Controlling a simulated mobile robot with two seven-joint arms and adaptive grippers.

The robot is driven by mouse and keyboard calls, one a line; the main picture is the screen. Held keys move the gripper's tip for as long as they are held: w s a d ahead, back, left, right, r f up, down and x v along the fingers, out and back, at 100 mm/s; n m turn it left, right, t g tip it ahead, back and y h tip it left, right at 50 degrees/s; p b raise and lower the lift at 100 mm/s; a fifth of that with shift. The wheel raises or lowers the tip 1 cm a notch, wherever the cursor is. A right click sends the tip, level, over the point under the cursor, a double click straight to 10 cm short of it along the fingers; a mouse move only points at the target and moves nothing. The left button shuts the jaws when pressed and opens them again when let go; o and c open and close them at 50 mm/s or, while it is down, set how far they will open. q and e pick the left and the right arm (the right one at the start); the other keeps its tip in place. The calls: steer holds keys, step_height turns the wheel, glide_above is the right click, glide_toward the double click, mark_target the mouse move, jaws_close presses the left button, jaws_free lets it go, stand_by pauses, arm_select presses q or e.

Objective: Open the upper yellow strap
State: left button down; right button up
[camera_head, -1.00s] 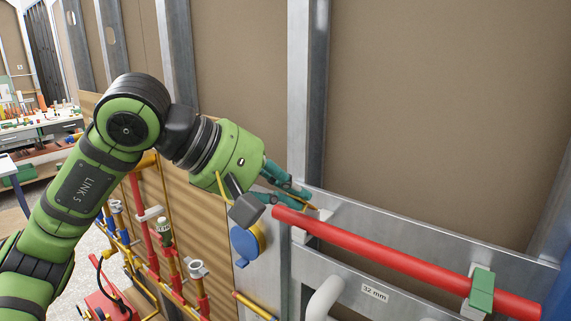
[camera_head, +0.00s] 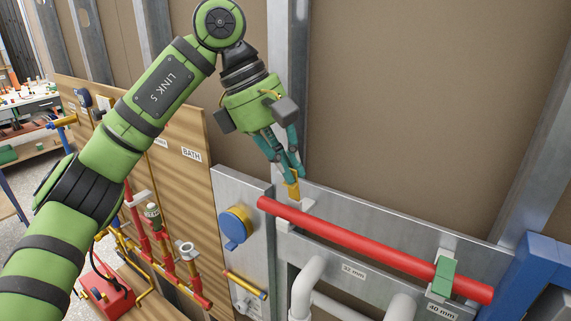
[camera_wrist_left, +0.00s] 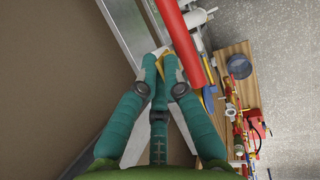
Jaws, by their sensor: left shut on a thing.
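The upper yellow strap (camera_head: 292,187) stands up from its pale bracket (camera_head: 297,214) at the left end of the red pipe (camera_head: 350,240). It is tilted up, not lying over the pipe. My left gripper (camera_head: 290,172) comes from above and is shut on the strap's upper end. In the left wrist view, my left gripper's fingers (camera_wrist_left: 161,62) close on a bit of yellow beside the red pipe (camera_wrist_left: 181,40), with most of the strap hidden. My right gripper is not in view.
A green strap (camera_head: 443,278) lies over the red pipe's right part. White pipes (camera_head: 308,285) run below the metal rail (camera_head: 350,268). A blue and yellow round fitting (camera_head: 236,226) and a wooden board with red pipework stand left. The wall panel above is clear.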

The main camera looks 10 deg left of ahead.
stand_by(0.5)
arm_select(q)
steer(key=c, duration=1.4)
jaws_free()
steer(key=shift+o, duration=0.2)
steer(key=v, duration=1.2)
